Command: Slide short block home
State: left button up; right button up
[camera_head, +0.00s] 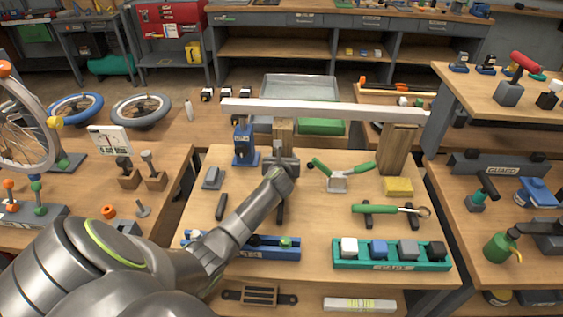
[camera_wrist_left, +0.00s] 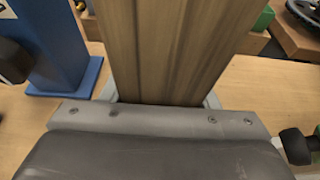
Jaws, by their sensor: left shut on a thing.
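The short wooden block (camera_head: 283,132) stands upright on the workbench under the left part of a long white beam (camera_head: 330,110). In the left wrist view the wooden block (camera_wrist_left: 175,45) fills the middle, with its grain running up and down. My left gripper (camera_head: 281,158) is shut on the block low down; its fingers are mostly hidden. A larger wooden block (camera_head: 398,150) stands under the right part of the beam. I cannot tell whether the short block touches the beam's underside. My right gripper is not in view.
A blue stand (camera_head: 244,143) is close left of the short block. A teal tray (camera_head: 392,266) with several small blocks sits in front. The board's middle is fairly open.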

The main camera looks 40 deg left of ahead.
pick_arm(q)
jog(key=shift+w+a+b, duration=0.4)
jog(key=shift+w+a, duration=0.15)
jog(key=shift+w, duration=0.35)
jog(key=shift+w+a+b, duration=0.35)
jog(key=shift+w+a, duration=0.2)
jog(key=shift+w, duration=0.3)
jog(key=shift+w, duration=0.1)
jog(key=shift+p, duration=0.35)
dwell(0.5)
jog(key=o, duration=1.1)
jog(key=shift+o, duration=0.2)
jog(key=shift+s+d+r, duration=0.15)
jog(key=shift+s+d, duration=0.1)
jog(key=shift+s, duration=0.2)
jog(key=p+v, duration=0.2)
jog(key=v, duration=1.4)
jog(key=shift+s, duration=0.15)
jog(key=shift+d+r, duration=0.1)
jog(key=shift+d, duration=0.05)
